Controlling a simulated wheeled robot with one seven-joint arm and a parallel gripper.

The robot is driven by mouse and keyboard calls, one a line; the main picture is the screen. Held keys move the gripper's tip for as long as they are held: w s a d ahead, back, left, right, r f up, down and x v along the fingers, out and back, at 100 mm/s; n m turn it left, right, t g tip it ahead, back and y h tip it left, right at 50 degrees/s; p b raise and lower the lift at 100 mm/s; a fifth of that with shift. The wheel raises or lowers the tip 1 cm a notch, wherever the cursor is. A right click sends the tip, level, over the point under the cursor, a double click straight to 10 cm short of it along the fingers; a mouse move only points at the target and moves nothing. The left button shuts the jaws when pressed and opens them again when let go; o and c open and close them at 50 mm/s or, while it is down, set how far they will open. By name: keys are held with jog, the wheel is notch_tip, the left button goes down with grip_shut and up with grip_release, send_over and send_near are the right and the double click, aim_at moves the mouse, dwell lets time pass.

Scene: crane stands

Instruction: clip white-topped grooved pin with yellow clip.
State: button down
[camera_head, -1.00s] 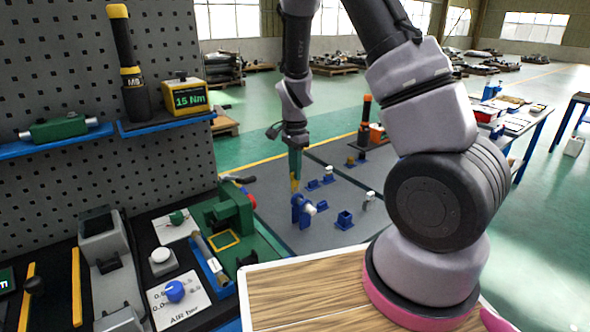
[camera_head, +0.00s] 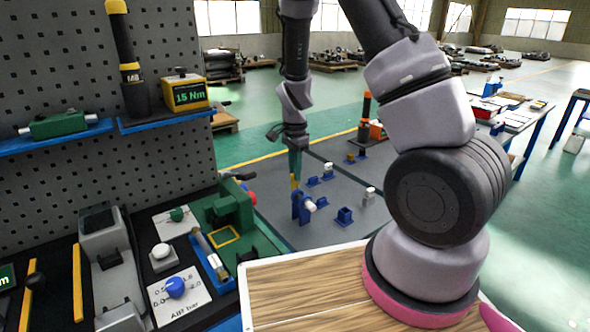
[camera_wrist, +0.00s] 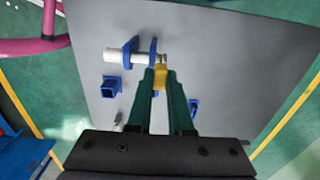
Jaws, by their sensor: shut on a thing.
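The white-topped pin (camera_wrist: 112,56) lies horizontally through the blue uprights of a stand (camera_wrist: 130,52). Its white head is left of the stand in the wrist view, and a short metallic end (camera_wrist: 163,58) shows past the right upright. In the head view the white head (camera_head: 310,206) is on the right of the blue stand (camera_head: 297,209). My gripper (camera_wrist: 160,80) has green fingers shut on the yellow clip (camera_wrist: 160,75). The clip is right at the pin's metallic end; I cannot tell whether it is seated in a groove. My gripper also shows in the head view (camera_head: 295,180).
A blue square socket (camera_head: 344,216) and a white-topped piece (camera_head: 369,194) stand on the grey table (camera_head: 275,222). More small blue holders (camera_head: 313,181) are behind. A green vise (camera_head: 230,215) stands left.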

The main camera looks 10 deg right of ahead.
jog(key=shift+f, duration=0.95)
jog(key=c, duration=0.8)
grip_release()
jog(key=shift+o, duration=0.2)
jog(key=shift+r, duration=2.55)
jog(key=s+d+r+n+t+y, duration=0.15)
jog(key=s+r, duration=0.25)
jog(key=r, duration=0.8)
jog(key=s+d+r+n+t+y, duration=0.1)
jog(key=s+d+r+n+t, duration=0.2)
jog(key=r, duration=1)
jog(key=s+d+r+n+t, duration=0.1)
jog(key=s+r+n, duration=0.4)
jog(key=s, duration=0.8)
notch_tip(320, 180, up, 2)
jog(key=shift+d+r+t, duration=0.15)
jog(key=shift+r+t, duration=0.05)
jog(key=shift+t, duration=0.65)
